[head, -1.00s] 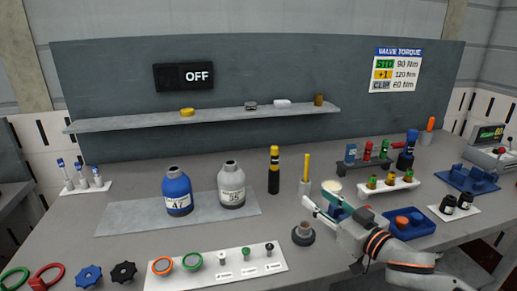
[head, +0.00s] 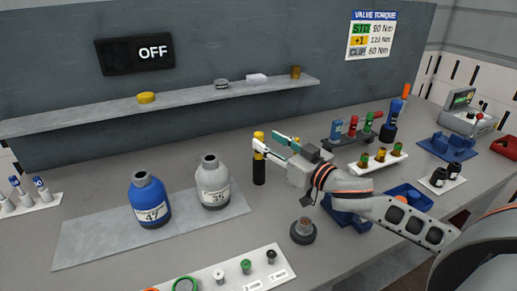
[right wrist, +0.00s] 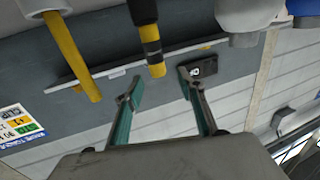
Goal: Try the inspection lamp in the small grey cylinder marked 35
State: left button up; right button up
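The small grey cylinder marked 35 (head: 213,183) stands upright on a grey mat, its top opening showing. The blue cylinder marked 47 (head: 150,201) stands left of it. A black stick with a yellow head and band, likely the inspection lamp (head: 259,172), stands upright right of the grey cylinder. My right gripper (head: 261,142) is open and empty, its fingers at the lamp's upper end in the head view. In the right wrist view, turned over, the lamp's yellow end (right wrist: 157,70) lies between the spread fingertips (right wrist: 159,84); contact cannot be told. My left gripper is out of view.
A sign (head: 135,54) reads OFF. A shelf (head: 190,106) with small items runs behind. A yellow rod (right wrist: 72,55) stands beside the lamp in the right wrist view. A round dark fitting (head: 303,231) stands in front of my right arm. A white rack (head: 235,272) is at the front.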

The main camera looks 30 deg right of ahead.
aim_at(263, 136)
jog(key=x, duration=0.4)
jog(key=shift+d, duration=0.2)
jog(key=shift+w+a, duration=0.2)
jog(key=shift+w, duration=0.4)
grip_shut()
